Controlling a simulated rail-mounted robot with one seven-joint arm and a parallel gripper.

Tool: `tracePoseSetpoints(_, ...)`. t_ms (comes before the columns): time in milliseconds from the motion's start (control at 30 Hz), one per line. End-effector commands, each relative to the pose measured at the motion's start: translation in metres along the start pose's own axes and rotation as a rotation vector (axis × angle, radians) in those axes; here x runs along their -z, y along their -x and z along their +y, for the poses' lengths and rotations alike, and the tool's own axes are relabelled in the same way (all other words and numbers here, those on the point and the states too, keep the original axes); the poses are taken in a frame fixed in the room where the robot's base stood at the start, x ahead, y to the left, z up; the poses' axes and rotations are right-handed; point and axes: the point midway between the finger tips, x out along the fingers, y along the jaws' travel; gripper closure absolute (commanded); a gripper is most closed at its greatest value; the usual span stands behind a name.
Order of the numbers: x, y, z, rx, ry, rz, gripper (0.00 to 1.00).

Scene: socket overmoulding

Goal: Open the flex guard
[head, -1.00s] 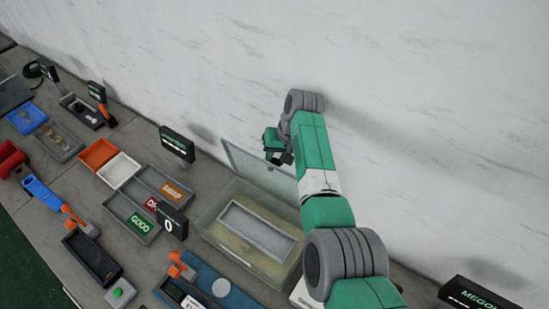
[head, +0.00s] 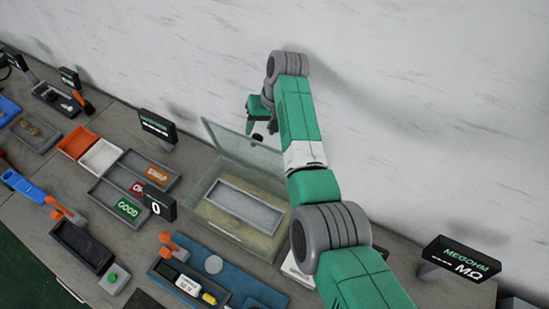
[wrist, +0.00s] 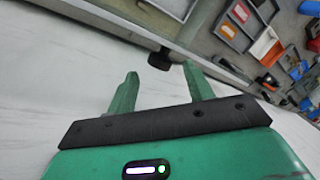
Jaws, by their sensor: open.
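The flex guard is a clear box with a hinged lid (head: 228,140). In the head view the lid stands raised and tilted back along the rear edge of the box (head: 203,213), leaving the top uncovered. A grey rectangular frame (head: 238,212) lies inside. My gripper (head: 254,130) is by the raised lid's upper edge, close to the wall. In the wrist view its two green fingers (wrist: 160,82) are spread, with a dark round knob (wrist: 160,60) near the gap between their tips. The knob does not look clamped; whether a finger touches it I cannot tell.
A pale wall (head: 400,80) rises close behind the bench. Left of the box are the GOOD tray (head: 127,207) and small displays (head: 160,203). A blue fixture (head: 255,290) lies in front. A MEGOHM display (head: 463,258) stands at the right.

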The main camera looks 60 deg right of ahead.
Motion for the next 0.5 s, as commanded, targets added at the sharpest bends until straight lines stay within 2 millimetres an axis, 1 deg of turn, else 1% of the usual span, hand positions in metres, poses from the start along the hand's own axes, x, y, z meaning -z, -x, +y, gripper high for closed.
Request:
tracePoseSetpoints(33,-0.011,-0.001,0.001,-0.001,-0.001,-0.006,0.48)
tracePoseSetpoints(167,-0.035,0.003,0.002,-0.001,-0.002,-0.005,0.48)
tracePoseSetpoints(267,-0.056,0.007,0.003,-0.001,-0.002,-0.006,0.48)
tracePoseSetpoints(467,-0.104,0.017,0.004,-0.001,0.000,-0.006,0.48)
tracePoseSetpoints(500,-0.114,0.023,0.004,-0.002,-0.002,-0.007,0.48)
